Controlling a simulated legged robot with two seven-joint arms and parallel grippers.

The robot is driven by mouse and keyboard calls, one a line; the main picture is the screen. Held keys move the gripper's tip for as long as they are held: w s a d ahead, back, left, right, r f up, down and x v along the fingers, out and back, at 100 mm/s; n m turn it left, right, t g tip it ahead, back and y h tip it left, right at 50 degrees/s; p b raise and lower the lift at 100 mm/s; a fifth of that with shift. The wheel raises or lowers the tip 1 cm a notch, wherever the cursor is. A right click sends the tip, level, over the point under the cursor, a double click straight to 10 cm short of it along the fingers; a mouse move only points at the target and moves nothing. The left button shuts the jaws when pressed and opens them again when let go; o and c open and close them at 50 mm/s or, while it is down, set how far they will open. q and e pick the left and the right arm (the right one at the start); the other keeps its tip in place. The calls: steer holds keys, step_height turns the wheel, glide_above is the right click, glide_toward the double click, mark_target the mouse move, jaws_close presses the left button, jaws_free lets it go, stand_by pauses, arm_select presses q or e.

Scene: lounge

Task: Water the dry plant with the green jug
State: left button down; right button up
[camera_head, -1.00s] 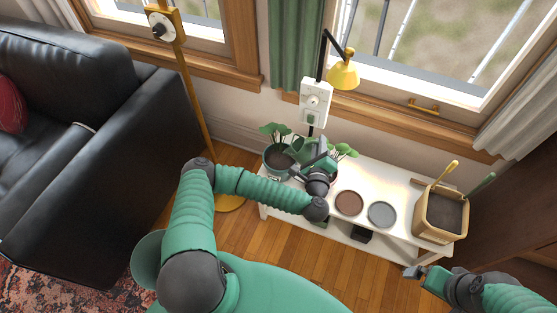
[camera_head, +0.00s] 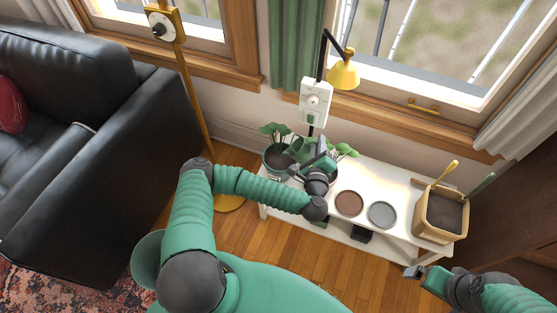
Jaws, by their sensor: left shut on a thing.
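The green jug (camera_head: 303,149) is over the back left of the white bench, tilted toward the left potted plant. My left gripper (camera_head: 318,162) is shut on the jug and hides part of it. The left plant (camera_head: 272,131) has green leaves and dark soil in a teal pot (camera_head: 278,170), beside the jug. A second plant (camera_head: 344,151) stands just right of the jug, its pot mostly hidden by my gripper. I cannot tell which plant is dry, and no water is clearly visible. My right gripper (camera_head: 416,271) is away at the lower right, its jaws too small to judge.
The white bench (camera_head: 404,188) carries a brown round dish (camera_head: 349,203), a grey round dish (camera_head: 382,215) and a wooden box (camera_head: 435,232) with tools at right. A yellow lamp (camera_head: 343,76) hangs above. A black sofa (camera_head: 95,130) is at left.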

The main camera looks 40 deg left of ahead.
arm_select(q)
steer(key=d+m, duration=0.2)
steer(key=w+d+f+m, duration=0.1)
steer(key=shift+d+y, duration=0.4)
steer(key=shift+w, duration=0.1)
steer(key=shift+w+d+f+m+y, duration=0.15)
steer(key=shift+d+f+m+y, duration=0.15)
steer(key=shift+d+m, duration=0.35)
steer(key=shift+a, duration=0.15)
stand_by(0.6)
